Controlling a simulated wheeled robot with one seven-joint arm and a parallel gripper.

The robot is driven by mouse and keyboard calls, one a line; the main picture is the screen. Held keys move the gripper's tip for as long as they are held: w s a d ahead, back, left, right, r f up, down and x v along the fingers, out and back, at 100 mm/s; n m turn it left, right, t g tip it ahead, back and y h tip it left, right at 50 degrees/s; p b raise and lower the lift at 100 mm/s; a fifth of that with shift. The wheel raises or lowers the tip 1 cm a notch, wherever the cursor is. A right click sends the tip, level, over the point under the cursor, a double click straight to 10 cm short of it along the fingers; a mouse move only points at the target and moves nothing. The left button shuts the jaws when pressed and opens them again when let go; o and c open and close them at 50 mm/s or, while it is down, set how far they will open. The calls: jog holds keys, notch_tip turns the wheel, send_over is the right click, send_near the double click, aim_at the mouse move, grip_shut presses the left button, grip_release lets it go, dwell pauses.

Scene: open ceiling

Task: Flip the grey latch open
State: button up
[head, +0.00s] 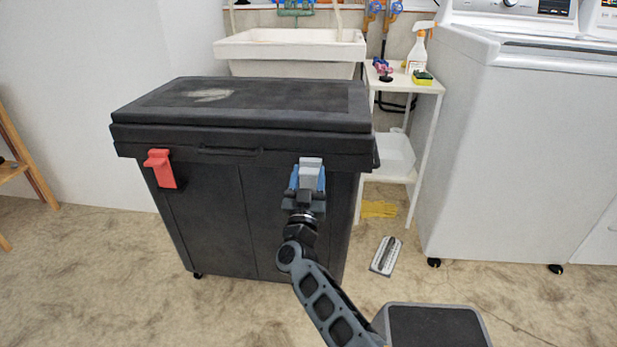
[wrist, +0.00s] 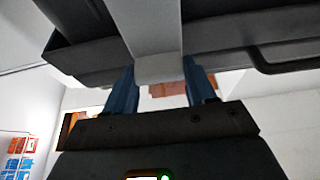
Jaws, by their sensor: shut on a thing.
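The grey latch (head: 311,169) is on the front right of a black chest (head: 215,225), just under the rim of its closed lid (head: 270,97). In the wrist view the latch (wrist: 154,32) is a pale grey plate hanging down between my two blue fingers. My gripper (head: 307,181) is in front of the chest and shut on the latch, one finger on each side; it also shows in the wrist view (wrist: 160,78). The latch's lower edge is partly between the fingers. Whether the latch is hooked is hard to tell.
A red latch (head: 161,168) is on the chest's front left, with a handle (head: 229,152) between the latches. A white shelf (head: 405,85) and a washing machine (head: 525,150) stand to the right. A sink (head: 290,47) is behind.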

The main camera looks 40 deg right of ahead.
grip_shut()
jog(key=shift+a+f+b, duration=0.1)
jog(key=shift+f+b, duration=0.05)
jog(key=shift+b, duration=0.15)
jog(key=b, duration=0.1)
jog(key=f+h+b, duration=0.1)
jog(key=b, duration=0.1)
jog(key=shift+s+a+t, duration=0.3)
jog(key=shift+t, duration=0.1)
jog(key=b, duration=0.1)
jog(key=a+t+h+b, duration=0.1)
jog(key=b, duration=0.1)
jog(key=shift+s+f, duration=0.3)
jog(key=shift+s, duration=0.1)
jog(key=shift+v, duration=0.75)
jog(key=shift+s+a+f, duration=0.4)
jog(key=shift+a+f, duration=0.15)
jog(key=shift+f, duration=0.3)
